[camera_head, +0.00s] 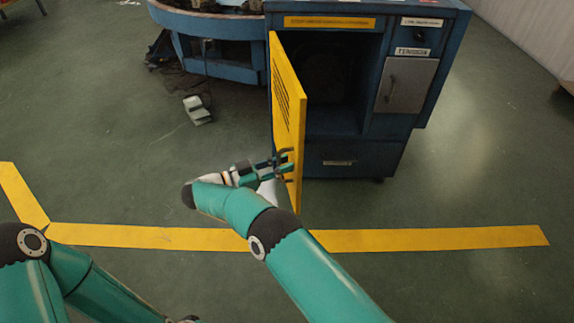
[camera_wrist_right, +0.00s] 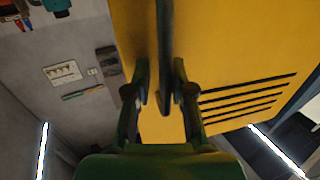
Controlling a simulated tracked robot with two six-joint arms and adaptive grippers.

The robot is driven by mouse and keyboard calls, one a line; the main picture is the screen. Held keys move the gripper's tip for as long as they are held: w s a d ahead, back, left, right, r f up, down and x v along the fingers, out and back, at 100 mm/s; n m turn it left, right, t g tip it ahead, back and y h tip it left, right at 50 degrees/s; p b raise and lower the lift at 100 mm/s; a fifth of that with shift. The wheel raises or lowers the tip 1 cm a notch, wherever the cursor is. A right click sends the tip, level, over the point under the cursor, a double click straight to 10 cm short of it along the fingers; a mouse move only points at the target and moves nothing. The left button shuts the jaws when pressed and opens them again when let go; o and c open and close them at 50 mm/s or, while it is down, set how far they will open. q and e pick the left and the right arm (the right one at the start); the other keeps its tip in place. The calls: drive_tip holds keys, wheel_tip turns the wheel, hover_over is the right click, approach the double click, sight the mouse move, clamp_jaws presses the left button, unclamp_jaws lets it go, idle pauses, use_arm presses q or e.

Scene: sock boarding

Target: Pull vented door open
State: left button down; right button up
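The yellow vented door (camera_head: 287,105) stands swung out from the blue cabinet (camera_head: 345,155), roughly edge-on to the head camera, with its slots showing. My right gripper (camera_head: 286,166) is at the door's lower part. In the right wrist view the door (camera_wrist_right: 225,50) fills the upper right, and a dark upright handle bar (camera_wrist_right: 165,60) lies between the two fingers of my right gripper (camera_wrist_right: 162,85). The fingers are apart, with small gaps seen beside the bar. My left gripper is out of view; only my left arm shows at lower left.
The cabinet's dark inside (camera_head: 332,85) is exposed. A grey small door (camera_head: 406,85) is at its right. A blue round-edged bench (camera_head: 215,55) stands left of it, with a white pedal (camera_head: 197,110) on the floor. Yellow tape (camera_head: 430,239) crosses the open floor in front.

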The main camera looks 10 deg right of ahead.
sight(294, 132)
wheel_tip(294, 132, up, 10)
drive_tip(key=shift+f, duration=0.1)
idle(0.4)
